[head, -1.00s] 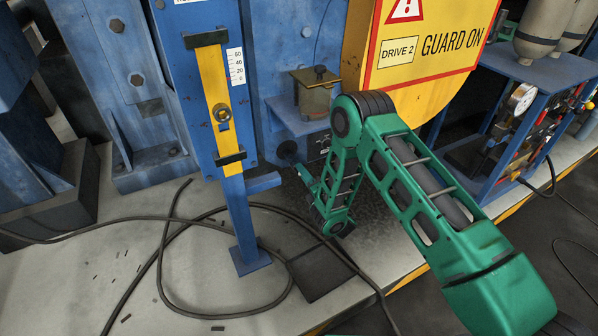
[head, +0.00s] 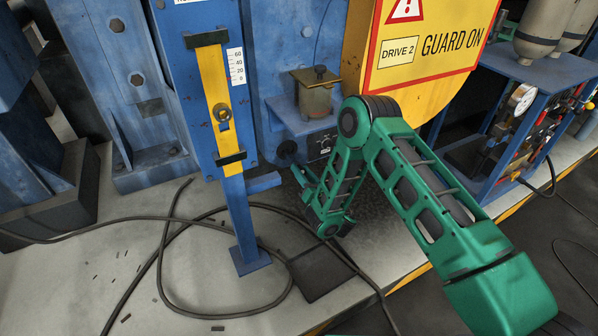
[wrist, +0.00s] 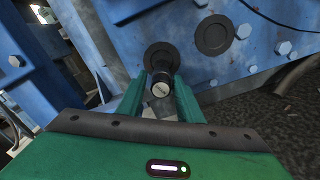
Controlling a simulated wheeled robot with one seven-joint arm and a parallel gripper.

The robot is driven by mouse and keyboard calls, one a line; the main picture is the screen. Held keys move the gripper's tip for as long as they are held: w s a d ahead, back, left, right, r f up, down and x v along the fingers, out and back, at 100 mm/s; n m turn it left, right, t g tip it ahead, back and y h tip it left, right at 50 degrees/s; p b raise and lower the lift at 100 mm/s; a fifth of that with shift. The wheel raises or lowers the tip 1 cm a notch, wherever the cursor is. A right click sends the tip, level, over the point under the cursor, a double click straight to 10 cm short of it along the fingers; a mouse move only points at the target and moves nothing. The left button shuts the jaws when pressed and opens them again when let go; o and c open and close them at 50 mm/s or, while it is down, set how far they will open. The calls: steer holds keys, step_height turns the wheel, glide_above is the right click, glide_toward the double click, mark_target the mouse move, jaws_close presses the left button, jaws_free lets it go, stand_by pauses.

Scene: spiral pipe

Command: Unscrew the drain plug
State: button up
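In the wrist view a dark cylindrical plug with a pale round end (wrist: 161,90) sticks out in front of a dark round flange (wrist: 160,55) on the blue machine wall. My gripper (wrist: 158,80) has its two green fingers on either side of this plug. A gap shows on the left of the plug; whether the right finger touches it I cannot tell. The plug itself is not clear there.
A second dark round disc (wrist: 214,34) and bolt heads lie on the wall to the right. A blue post (head: 245,215) stands left of my arm. Black cable (head: 165,260) loops over the floor. A yellow guard (head: 430,50) is above right.

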steer(key=m, duration=1)
steer(key=f+m, duration=0.1)
steer(key=m, duration=1.9)
steer(key=shift+d+f, duration=0.2)
steer(key=shift+f, duration=0.2)
